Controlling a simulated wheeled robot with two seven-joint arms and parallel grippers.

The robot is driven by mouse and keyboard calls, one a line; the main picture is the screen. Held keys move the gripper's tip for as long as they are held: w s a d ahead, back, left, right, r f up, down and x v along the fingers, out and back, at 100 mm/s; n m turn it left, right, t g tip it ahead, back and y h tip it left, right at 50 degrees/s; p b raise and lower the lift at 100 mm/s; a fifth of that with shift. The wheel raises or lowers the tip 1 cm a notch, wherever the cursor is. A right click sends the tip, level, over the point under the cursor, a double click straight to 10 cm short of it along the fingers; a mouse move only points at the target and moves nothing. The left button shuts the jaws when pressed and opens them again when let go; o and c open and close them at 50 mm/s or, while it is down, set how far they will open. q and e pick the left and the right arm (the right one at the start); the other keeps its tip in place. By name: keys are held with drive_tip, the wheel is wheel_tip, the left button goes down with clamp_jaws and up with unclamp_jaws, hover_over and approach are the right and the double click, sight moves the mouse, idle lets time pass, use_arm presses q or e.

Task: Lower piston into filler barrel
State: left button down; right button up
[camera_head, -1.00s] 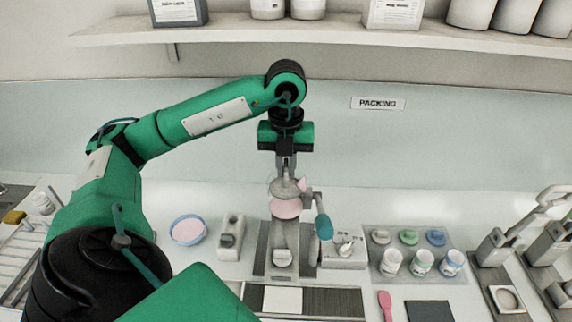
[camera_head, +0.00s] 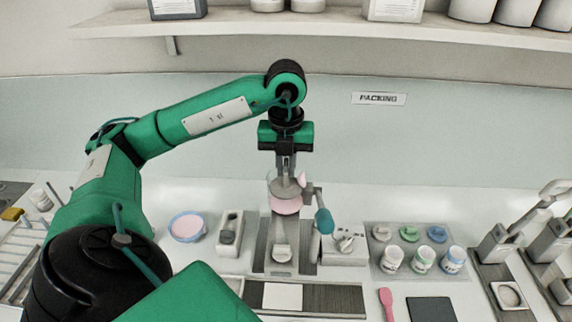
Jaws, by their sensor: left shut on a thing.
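My left gripper (camera_head: 286,168) comes down from above, shut on the grey piston (camera_head: 285,187). The piston stands upright, right at the top of the filler barrel (camera_head: 286,205), where pink cream shows. How deep the piston sits in the barrel is too small to tell. The barrel is on the filler stand, whose grey base plate (camera_head: 262,250) rests on the counter. A teal-handled lever (camera_head: 323,221) sticks out at the filler's right. My right gripper is not in view.
A blue-rimmed bowl of pink cream (camera_head: 187,227) stands at the left. A tray (camera_head: 375,268) with several jars and lids is at the right. A pink spatula (camera_head: 386,303) and dark mat (camera_head: 431,309) lie in front. A shelf (camera_head: 330,33) runs above.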

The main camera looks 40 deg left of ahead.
sight(286, 186)
use_arm(q)
drive_tip(key=shift+f, duration=0.15)
drive_tip(key=shift+f+b, duration=1.7)
drive_tip(key=shift+f, duration=0.15)
drive_tip(key=shift+f, duration=0.15)
drive_tip(key=c, duration=1.3)
unclamp_jaws()
drive_tip(key=shift+c, duration=0.2)
drive_tip(key=shift+r+p, duration=1.95)
drive_tip(key=shift+r, duration=1.1)
drive_tip(key=shift+f, duration=0.1)
